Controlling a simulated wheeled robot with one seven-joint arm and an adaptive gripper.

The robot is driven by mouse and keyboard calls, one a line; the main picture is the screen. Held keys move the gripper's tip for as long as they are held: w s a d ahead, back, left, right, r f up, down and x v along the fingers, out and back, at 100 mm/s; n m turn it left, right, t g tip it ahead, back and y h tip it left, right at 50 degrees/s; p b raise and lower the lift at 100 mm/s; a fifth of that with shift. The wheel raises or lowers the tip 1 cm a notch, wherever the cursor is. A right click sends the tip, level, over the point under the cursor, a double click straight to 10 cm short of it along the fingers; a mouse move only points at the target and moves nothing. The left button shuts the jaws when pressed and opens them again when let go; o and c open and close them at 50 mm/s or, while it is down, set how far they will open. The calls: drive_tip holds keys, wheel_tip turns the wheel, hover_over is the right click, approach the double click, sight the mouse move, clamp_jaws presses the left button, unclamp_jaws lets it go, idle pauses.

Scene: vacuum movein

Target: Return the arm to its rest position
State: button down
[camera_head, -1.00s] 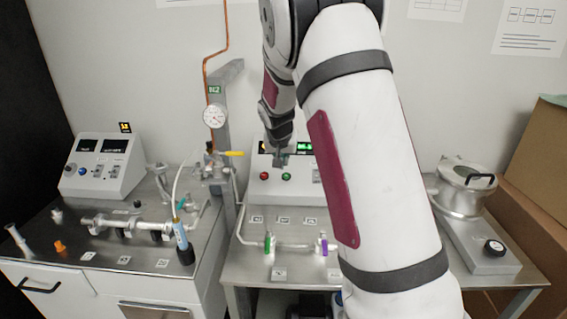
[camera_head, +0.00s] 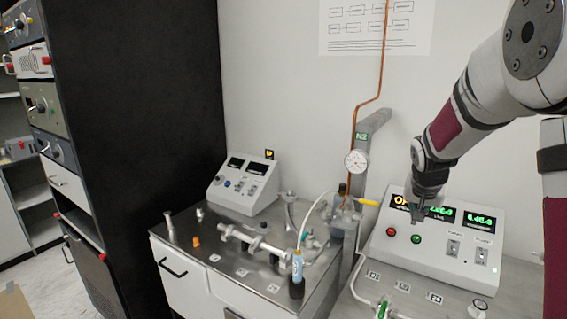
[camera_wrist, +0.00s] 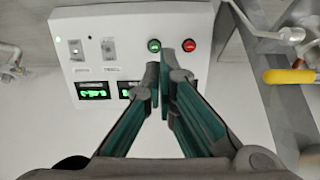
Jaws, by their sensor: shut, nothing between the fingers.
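My gripper (camera_head: 417,213) is in front of the right control box in the head view, its fingers pointing down. It is shut and empty. In the wrist view the gripper (camera_wrist: 162,75) has its two fingertips close together, near the green button (camera_wrist: 154,45) and red button (camera_wrist: 189,45). Whether the fingers touch the box cannot be told. The control box (camera_head: 430,255) has lit displays, a red button (camera_head: 391,232), a green button (camera_head: 416,239) and two switches. My arm reaches in from the upper right of the head view.
A copper pipe and pressure gauge (camera_head: 356,161) stand left of my gripper, with a yellow-handled valve (camera_head: 367,202). A dark equipment rack (camera_head: 140,120) stands far left.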

drive_tip(key=s+a+r+n+y, duration=0.1)
drive_tip(key=s+a+r, duration=0.4)
drive_tip(key=s, duration=0.2)
drive_tip(key=s+a+r+n+y, duration=0.1)
drive_tip(key=s+a+r+n, duration=0.1)
drive_tip(key=s+a+r, duration=0.45)
drive_tip(key=s+a+n, duration=0.2)
drive_tip(key=s+a, duration=0.1)
drive_tip(key=s, duration=0.7)
drive_tip(key=s+a+f+n+y, duration=0.1)
drive_tip(key=s+a+n, duration=0.1)
drive_tip(key=s, duration=0.7)
drive_tip(key=shift+s+a+f, duration=0.15)
drive_tip(key=shift+s+a, duration=0.2)
drive_tip(key=shift+a, duration=0.15)
